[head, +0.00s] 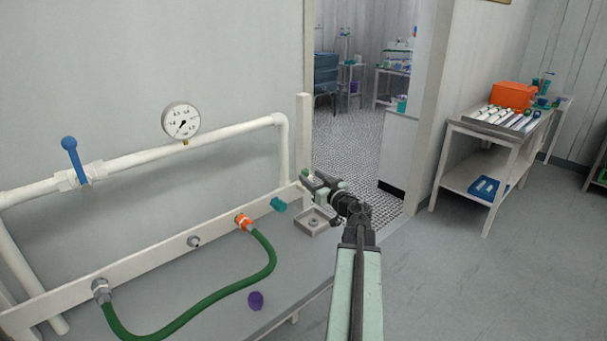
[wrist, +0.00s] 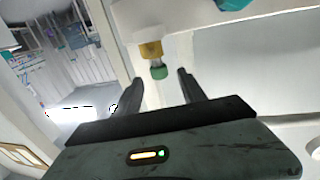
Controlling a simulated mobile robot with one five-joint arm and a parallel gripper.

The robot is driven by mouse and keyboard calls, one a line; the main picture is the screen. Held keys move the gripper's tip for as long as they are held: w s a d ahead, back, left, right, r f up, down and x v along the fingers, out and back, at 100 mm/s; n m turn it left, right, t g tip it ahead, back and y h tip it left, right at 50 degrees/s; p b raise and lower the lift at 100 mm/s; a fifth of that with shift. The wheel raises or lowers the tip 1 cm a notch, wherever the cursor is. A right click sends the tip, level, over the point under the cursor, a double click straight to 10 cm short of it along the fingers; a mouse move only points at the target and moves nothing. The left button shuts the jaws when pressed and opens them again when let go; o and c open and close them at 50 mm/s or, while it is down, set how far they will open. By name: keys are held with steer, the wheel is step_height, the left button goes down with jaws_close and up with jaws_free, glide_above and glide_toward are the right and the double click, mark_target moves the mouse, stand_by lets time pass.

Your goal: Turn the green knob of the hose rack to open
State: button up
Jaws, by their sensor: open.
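The green knob (head: 305,172) is at the right end of the white hose rack (head: 150,260), in the head view. In the wrist view the knob (wrist: 158,72) is a small green cap on a brass-coloured body (wrist: 151,50). My gripper (head: 314,182) is open, close in front of the knob. In the wrist view the knob shows between the two fingertips (wrist: 160,76), with gaps on both sides and no visible contact. Whether the knob stands open or closed cannot be told.
A green hose (head: 230,290) runs from a metal fitting to an orange coupling (head: 243,222). A teal fitting (head: 278,205) and a small square tray (head: 315,222) are near my gripper. A purple cap (head: 256,300) lies on the bench. A blue-handled valve (head: 74,160) is on the pipe.

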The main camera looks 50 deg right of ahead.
mark_target(306, 170)
steer(key=x, duration=0.5)
jaws_close()
steer(key=shift+d+n+y, duration=0.15)
steer(key=shift+n+y, duration=0.45)
steer(key=shift+y, duration=0.6)
jaws_free()
steer(key=shift+s, duration=0.2)
